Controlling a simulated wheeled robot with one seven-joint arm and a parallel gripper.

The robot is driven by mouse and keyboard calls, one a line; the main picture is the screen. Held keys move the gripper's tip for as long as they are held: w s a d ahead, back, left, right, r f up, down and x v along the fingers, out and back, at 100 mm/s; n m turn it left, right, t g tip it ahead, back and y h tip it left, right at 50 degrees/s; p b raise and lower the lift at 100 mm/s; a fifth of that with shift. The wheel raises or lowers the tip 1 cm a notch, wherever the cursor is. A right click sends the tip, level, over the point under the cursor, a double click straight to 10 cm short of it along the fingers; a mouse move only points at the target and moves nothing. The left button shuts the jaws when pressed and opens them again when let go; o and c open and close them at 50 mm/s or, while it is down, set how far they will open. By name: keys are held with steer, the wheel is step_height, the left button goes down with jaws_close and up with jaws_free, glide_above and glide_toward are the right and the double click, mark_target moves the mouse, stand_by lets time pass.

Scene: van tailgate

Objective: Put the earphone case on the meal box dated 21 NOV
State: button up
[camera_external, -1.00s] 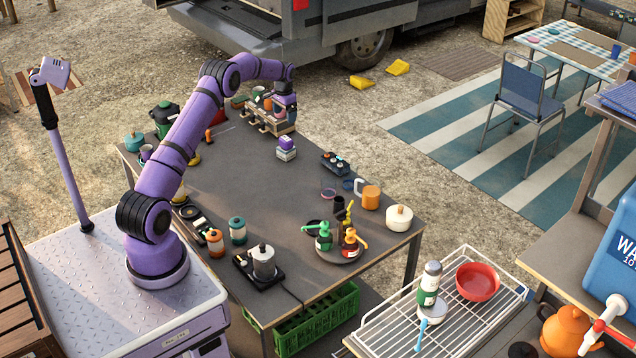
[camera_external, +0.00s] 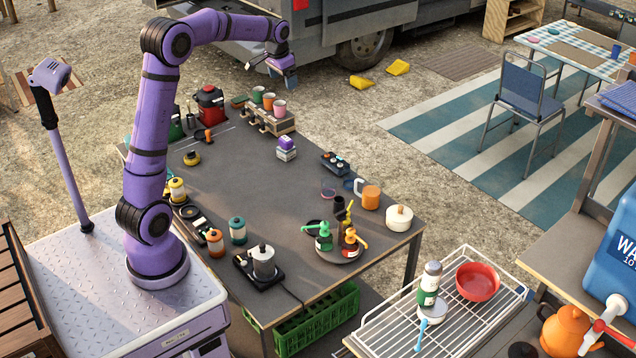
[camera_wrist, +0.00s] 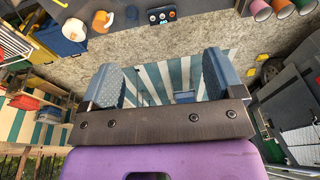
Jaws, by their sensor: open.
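A small purple block (camera_external: 287,142), which may be the earphone case, sits on top of a small white box (camera_external: 286,154) near the far right edge of the dark table. The white box may be a meal box; its label is too small to read, so I cannot tell its date. My gripper (camera_external: 283,74) is raised high, above and beyond the mug rack, well clear of this stack. In the wrist view my gripper (camera_wrist: 161,68) has its two blue-grey fingers wide apart with nothing between them. The stack does not show in the wrist view.
A wooden rack (camera_external: 268,121) with several mugs stands behind the stack. A black knobbed device (camera_external: 335,163) is to its right. Jars, a moka pot (camera_external: 263,262) and a turntable of bottles (camera_external: 339,250) stand nearer. The table's middle (camera_external: 250,195) is clear.

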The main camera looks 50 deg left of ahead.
steer(key=s+d+r+t, duration=0.1)
steer(key=s+d+r, duration=0.35)
steer(key=s, duration=0.45)
steer(key=s+d+r, duration=0.3)
steer(key=s+d, duration=0.3)
steer(key=s, duration=0.3)
steer(key=s+d+f+t, duration=0.1)
steer(key=s+d+f, duration=0.2)
steer(key=s, duration=0.7)
steer(key=s+d+f+t, duration=0.1)
steer(key=s+d+f, duration=0.2)
steer(key=s, duration=0.8)
steer(key=shift+d+h, duration=0.15)
steer(key=shift+h, duration=0.15)
